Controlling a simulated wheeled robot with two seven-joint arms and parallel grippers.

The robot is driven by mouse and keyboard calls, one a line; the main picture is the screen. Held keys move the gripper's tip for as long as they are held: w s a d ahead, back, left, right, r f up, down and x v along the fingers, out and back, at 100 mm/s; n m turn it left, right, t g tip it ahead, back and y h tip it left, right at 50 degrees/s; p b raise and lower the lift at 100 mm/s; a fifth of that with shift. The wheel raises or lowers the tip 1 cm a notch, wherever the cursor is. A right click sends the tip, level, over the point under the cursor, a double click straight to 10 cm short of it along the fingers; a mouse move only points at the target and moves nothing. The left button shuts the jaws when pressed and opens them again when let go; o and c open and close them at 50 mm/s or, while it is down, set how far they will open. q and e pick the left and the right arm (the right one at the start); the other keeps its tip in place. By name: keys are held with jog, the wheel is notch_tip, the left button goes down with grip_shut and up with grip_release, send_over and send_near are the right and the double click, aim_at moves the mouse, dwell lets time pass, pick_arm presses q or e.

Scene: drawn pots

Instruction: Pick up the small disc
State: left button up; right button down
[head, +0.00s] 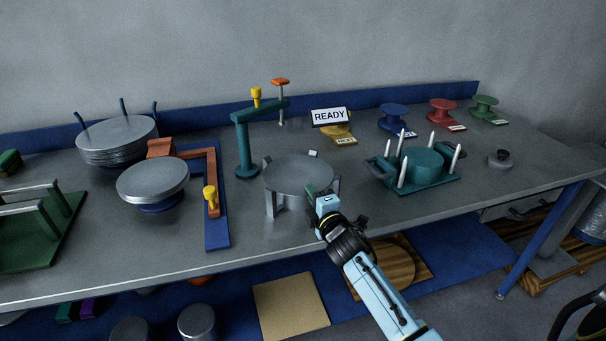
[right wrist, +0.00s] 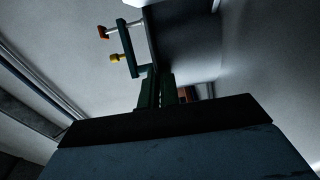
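A grey disc (head: 300,172) lies level on a low stand with grey upright legs in the middle of the table. Another grey disc (head: 152,178) sits on a blue base to its left. I cannot tell by size alone which the task means. My right gripper (head: 316,192) is at the near right rim of the middle disc, overlapping it in the head view. Its dark green fingers (right wrist: 158,90) lie close together in the right wrist view. It is too dark to tell whether the rim is between them. My left gripper is not in view.
A teal clamp post (head: 243,140) stands behind left of the middle disc. A teal pegged fixture (head: 425,165) stands to the right. A READY sign (head: 329,116) is behind. A stack of grey discs (head: 117,138) is at back left. The front right tabletop is clear.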

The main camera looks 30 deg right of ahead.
jog(key=shift+r, duration=0.15)
jog(key=shift+r+p, duration=1.7)
jog(key=shift+p, duration=0.05)
